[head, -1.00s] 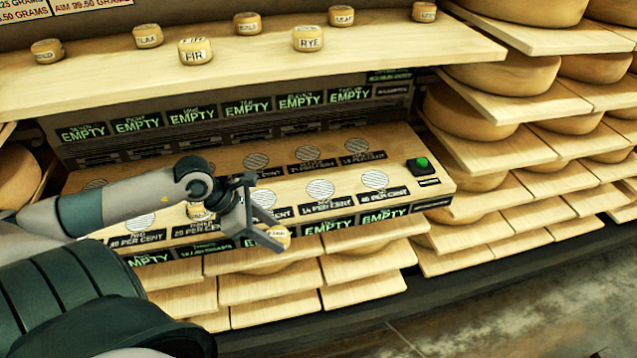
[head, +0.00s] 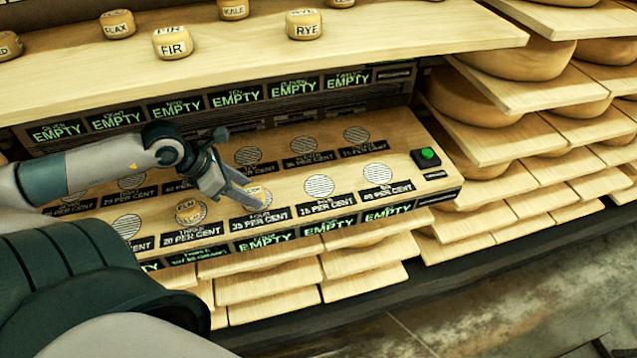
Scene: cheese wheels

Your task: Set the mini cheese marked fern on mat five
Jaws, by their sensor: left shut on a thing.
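My left gripper (head: 243,191) is over the front row of the sloped board, at the mat above the FOUR label. It is shut on a small pale-yellow mini cheese (head: 259,194), mostly hidden behind the finger; its marking cannot be read, and I cannot tell whether it touches the mat. Mat five (head: 319,187) is the bare striped round just to the right, and the display under it reads EMPTY. My right gripper is not in view.
A mini cheese marked ELM (head: 190,211) sits on the mat to the left. Mat six (head: 376,174) is bare, beside a green button (head: 428,155). The upper shelf (head: 400,50) holds several mini cheeses, including FIR (head: 173,43) and RYE (head: 304,25), and overhangs behind the board.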

